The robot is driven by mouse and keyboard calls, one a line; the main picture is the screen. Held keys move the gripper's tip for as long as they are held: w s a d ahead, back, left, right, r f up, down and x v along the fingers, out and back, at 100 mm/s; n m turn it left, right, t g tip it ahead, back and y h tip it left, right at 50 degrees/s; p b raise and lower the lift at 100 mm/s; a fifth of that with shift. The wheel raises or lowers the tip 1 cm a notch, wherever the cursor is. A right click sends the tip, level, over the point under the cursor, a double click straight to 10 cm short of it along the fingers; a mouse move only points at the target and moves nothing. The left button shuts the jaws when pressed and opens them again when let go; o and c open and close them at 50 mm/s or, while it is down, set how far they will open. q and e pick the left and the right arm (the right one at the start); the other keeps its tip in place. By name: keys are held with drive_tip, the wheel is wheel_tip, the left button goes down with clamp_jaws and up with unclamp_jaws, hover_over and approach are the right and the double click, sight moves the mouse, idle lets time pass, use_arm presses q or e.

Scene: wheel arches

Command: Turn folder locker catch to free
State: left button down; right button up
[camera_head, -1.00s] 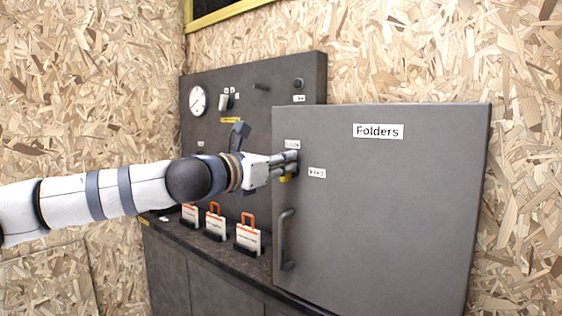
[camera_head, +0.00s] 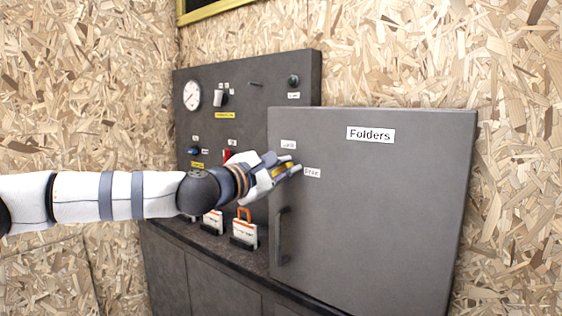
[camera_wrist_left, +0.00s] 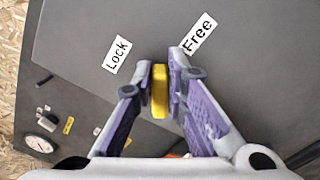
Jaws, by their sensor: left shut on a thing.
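The grey folder locker (camera_head: 375,215) stands at right with its door closed and a "Folders" label. Its yellow catch (camera_wrist_left: 160,92) lies between the purple-padded fingers of my left gripper (camera_head: 284,167), which is shut on it. In the head view the fingers largely hide the catch. A "Lock" label (camera_head: 288,145) is above the fingers and a "Free" label (camera_head: 312,172) is just right of their tips. In the left wrist view the "Lock" label (camera_wrist_left: 118,55) is up-left of the catch and the "Free" label (camera_wrist_left: 200,33) up-right. The catch's exact angle is hard to tell.
A door handle (camera_head: 282,236) is below the catch. Left of the locker is a dark panel (camera_head: 262,108) with a gauge (camera_head: 192,95) and knobs. Padlock-like white blocks with orange loops (camera_head: 244,228) stand on the ledge below my arm.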

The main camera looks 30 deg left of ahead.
use_arm(q)
drive_tip(key=shift+d+f+m+p, duration=0.1)
drive_tip(key=shift+f+m+p, duration=0.15)
drive_tip(key=shift+m, duration=0.9)
drive_tip(key=shift+d+f+m+p, duration=0.15)
drive_tip(key=shift+m+p, duration=0.15)
drive_tip(key=shift+m, duration=0.9)
drive_tip(key=shift+a+f+m+p, duration=0.1)
drive_tip(key=shift+f+m+p, duration=0.15)
drive_tip(key=shift+m, duration=0.9)
use_arm(e)
drive_tip(key=shift+w+r+t, duration=0.5)
drive_tip(key=shift+w+r, duration=0.7)
use_arm(q)
drive_tip(key=c, duration=1.6)
unclamp_jaws()
drive_tip(key=s, duration=1.2)
drive_tip(key=shift+a, duration=0.45)
